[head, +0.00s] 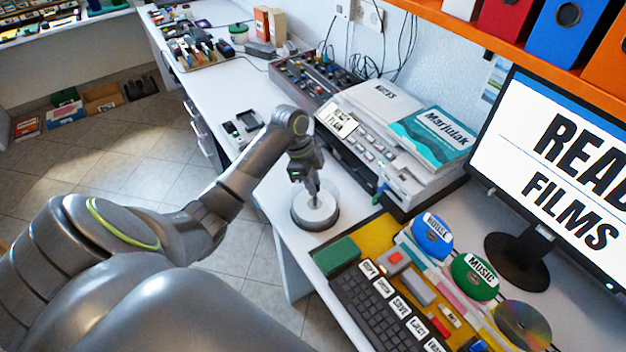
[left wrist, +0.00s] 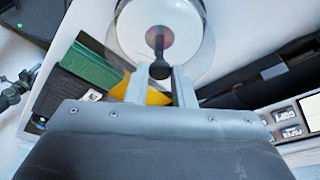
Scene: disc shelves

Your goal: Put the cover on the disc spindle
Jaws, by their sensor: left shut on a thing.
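The disc spindle (head: 316,214) stands at the desk's near edge, a round base with a pale top. My left gripper (head: 314,188) points down over its middle. In the left wrist view, the gripper's two fingers (left wrist: 160,78) are shut on the dark knob of the cover (left wrist: 160,69). The cover's clear round wall surrounds a white disc face with a shiny centre on the spindle (left wrist: 136,30). The cover is at or just above the spindle; I cannot tell whether it is fully seated. My right gripper is not in view.
A printer (head: 385,135) with a teal book (head: 432,132) on it stands just behind the spindle. To the right are a green box (head: 337,256), a keyboard (head: 372,310), labelled discs (head: 474,275) and a monitor (head: 560,165). Some desk is clear left of the spindle.

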